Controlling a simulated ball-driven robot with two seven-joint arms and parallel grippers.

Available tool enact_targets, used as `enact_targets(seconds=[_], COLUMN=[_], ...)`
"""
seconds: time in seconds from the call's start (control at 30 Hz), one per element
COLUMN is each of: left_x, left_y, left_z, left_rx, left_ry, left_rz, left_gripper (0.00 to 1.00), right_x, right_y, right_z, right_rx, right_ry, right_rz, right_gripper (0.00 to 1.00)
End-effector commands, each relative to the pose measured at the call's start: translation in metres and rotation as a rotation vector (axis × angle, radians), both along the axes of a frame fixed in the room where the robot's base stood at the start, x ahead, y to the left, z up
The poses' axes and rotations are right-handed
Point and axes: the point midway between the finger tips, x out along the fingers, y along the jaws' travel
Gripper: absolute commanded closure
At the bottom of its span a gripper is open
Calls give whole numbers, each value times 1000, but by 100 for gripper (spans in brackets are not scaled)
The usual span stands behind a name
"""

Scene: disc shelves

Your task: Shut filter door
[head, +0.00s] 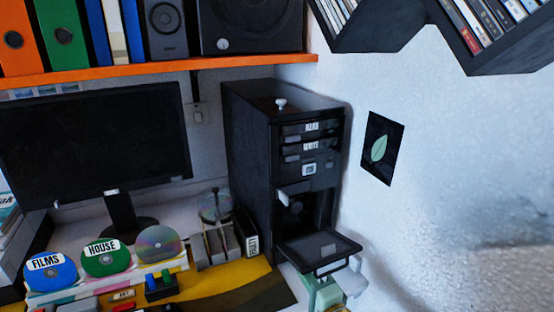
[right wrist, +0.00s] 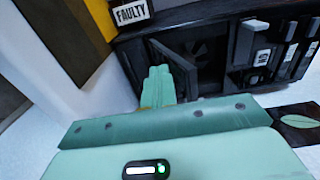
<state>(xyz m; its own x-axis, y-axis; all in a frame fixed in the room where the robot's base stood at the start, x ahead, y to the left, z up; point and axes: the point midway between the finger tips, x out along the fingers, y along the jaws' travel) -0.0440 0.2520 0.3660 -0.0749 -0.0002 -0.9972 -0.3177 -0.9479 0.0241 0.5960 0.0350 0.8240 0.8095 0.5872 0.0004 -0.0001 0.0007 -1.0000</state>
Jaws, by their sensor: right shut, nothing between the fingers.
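The black computer tower (head: 255,150) stands at the back right of the desk. Its filter door (head: 322,246) is hinged low on the front and hangs open, tilted outward from a dark bay with a fan. In the right wrist view the open door (right wrist: 186,52) shows beside the fan bay. My right gripper (head: 322,284) is just below and in front of the door; its pale green fingers (right wrist: 158,86) are together, empty, at the door's near side. I cannot tell whether they touch it. My left gripper is not in view.
A box labelled FAULTY (right wrist: 130,14) stands beside the tower. Discs labelled FILMS (head: 50,272) and HOUSE (head: 105,258) stand on the desk at left. A monitor (head: 95,140) is behind them. A wall (head: 450,170) rises close to the tower's right.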

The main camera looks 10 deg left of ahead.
Motion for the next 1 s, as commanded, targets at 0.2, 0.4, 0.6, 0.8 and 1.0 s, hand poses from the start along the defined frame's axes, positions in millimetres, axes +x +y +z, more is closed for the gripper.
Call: enact_targets(seconds=[0.2, 0.4, 0.6, 0.8, 1.0], left_x=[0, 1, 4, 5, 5], left_y=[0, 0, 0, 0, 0], left_z=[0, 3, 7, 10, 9], left_rx=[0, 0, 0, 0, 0], left_ry=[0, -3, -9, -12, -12], left_rz=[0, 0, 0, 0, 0], left_gripper=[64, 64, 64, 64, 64], right_x=[0, 2, 5, 7, 8], right_y=[0, 2, 4, 6, 6], right_z=[0, 5, 13, 17, 17], right_rx=[1, 0, 0, 0, 0], right_ry=[-1, -3, -3, -1, 0], right_rz=[1, 1, 1, 1, 1], right_gripper=[100, 100, 100, 100, 100])
